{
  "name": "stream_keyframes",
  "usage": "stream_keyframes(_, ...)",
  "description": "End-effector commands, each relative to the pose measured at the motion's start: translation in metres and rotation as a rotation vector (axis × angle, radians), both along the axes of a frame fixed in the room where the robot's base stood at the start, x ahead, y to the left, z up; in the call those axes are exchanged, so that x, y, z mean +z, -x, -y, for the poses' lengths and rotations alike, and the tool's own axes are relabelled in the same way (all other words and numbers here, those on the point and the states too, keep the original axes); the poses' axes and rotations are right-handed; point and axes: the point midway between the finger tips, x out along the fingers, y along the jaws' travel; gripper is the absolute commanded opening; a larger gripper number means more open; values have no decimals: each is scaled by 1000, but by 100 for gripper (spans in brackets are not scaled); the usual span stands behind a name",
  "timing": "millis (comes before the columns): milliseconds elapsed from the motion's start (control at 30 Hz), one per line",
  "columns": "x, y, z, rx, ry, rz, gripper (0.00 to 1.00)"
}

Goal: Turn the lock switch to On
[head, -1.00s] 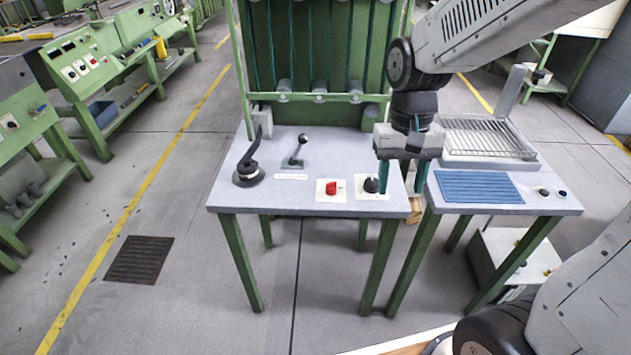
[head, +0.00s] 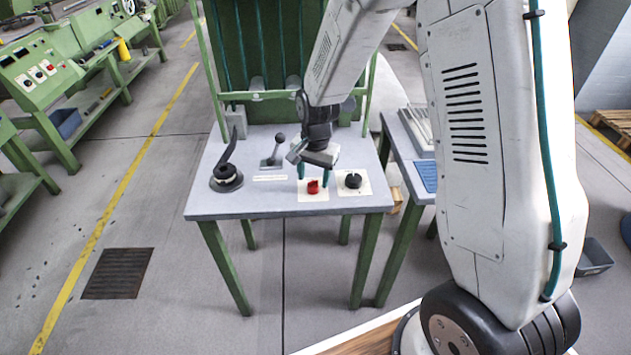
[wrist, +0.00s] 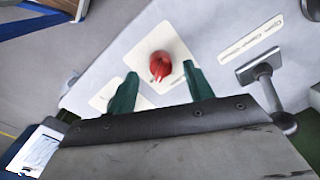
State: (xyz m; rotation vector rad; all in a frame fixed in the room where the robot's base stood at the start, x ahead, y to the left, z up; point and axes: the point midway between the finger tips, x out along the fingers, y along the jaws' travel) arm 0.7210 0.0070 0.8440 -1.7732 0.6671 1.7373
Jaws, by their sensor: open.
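A red rotary switch (head: 313,187) sits on a white plate near the front of the grey table. A black rotary knob (head: 353,181) sits on its own white plate just to the right. The lettering on these plates is too small to read. My gripper (head: 313,172) is open and empty, pointing down above the red switch. In the wrist view the red switch (wrist: 162,65) lies ahead of my two green fingers (wrist: 160,90), near the gap between them and apart from both. The black knob is hidden in the wrist view, behind my gripper.
The grey table (head: 250,200) also bears a large black handle (head: 226,176) at left and a small lever (head: 275,155) near the middle. The lever shows close on the right in the wrist view (wrist: 265,80). A second table (head: 397,143) stands to the right.

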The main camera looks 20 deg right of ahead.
Motion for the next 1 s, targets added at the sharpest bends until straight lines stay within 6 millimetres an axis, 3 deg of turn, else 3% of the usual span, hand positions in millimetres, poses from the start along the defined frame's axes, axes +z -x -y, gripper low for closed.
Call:
stream_keyframes(200, -25, -1, 0, -2, 0, -1, 52)
stream_keyframes(533, -28, -1, 2, -3, 0, 0, 52)
stream_keyframes(700, -28, -1, 2, -3, 0, 0, 7)
stream_keyframes(800, -28, -1, 10, -5, 1, -1, 9)
stream_keyframes(1000, -29, 1, 4, 15, 1, -5, 7)
